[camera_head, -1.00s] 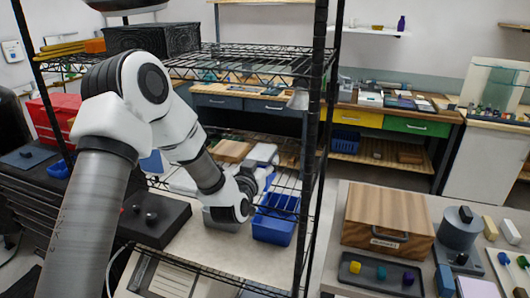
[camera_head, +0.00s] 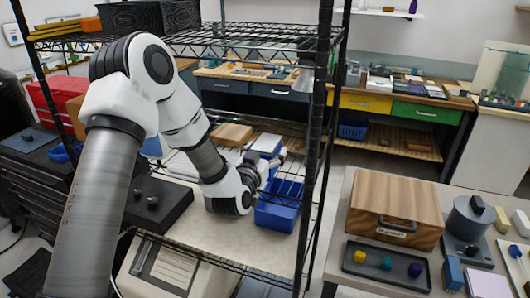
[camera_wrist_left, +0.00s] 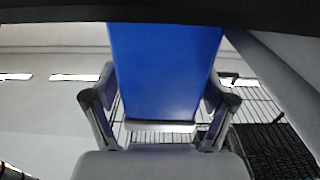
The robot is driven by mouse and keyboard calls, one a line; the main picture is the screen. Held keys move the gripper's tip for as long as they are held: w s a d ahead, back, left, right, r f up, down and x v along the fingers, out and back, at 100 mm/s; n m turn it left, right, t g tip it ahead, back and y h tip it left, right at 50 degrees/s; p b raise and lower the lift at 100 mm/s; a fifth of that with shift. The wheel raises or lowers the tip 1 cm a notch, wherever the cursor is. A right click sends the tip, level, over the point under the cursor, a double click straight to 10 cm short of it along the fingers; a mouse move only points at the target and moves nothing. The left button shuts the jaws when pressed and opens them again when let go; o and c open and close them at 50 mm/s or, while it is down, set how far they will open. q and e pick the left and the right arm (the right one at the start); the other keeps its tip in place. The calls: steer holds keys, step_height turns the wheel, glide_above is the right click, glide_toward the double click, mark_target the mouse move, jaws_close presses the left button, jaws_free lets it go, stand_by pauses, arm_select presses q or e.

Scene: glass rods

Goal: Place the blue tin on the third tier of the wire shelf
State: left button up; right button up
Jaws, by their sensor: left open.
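The blue tin (camera_wrist_left: 165,70) fills the middle of the left wrist view, between the two fingers of my left gripper (camera_wrist_left: 160,105). The fingers are open, one on each side of the tin; I cannot tell whether they touch it. In the head view my left arm reaches into the wire shelf (camera_head: 240,33), and the left gripper (camera_head: 272,163) is between its tiers, above a blue bin. The tin is mostly hidden there by the wrist and gripper. I cannot tell whether it rests on a tier. My right gripper is not in view.
The blue bin (camera_head: 277,214) stands just below the gripper. A black shelf post (camera_head: 318,110) rises right of it. A dark basket (camera_head: 135,17) sits on the upper tier. A wooden box (camera_head: 393,212) and a dark tray (camera_head: 386,264) are on the right table.

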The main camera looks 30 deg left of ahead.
arm_select(q)
steer(key=shift+s+f, duration=0.1)
steer(key=p+v, duration=0.6)
steer(key=v, duration=0.6)
steer(key=s+d+f+m+g+h, duration=0.1)
steer(key=s+d+f+g, duration=0.2)
steer(key=f, duration=0.4)
steer(key=s+d+f+g+h, duration=0.2)
steer(key=f+g, duration=0.1)
steer(key=f, duration=0.4)
steer(key=s+d+f+m+g+h, duration=0.1)
steer(key=s+d+f+g, duration=0.2)
steer(key=f, duration=0.4)
steer(key=s+d+f+g, duration=0.1)
steer(key=s+f+g, duration=0.3)
steer(key=s, duration=0.4)
steer(key=s+d+f+g, duration=0.2)
steer(key=s+f+g, duration=0.2)
steer(key=s, duration=0.5)
steer(key=shift+s+d+f+g, duration=0.2)
steer(key=shift+s+f+g, duration=0.15)
steer(key=shift+f, duration=0.45)
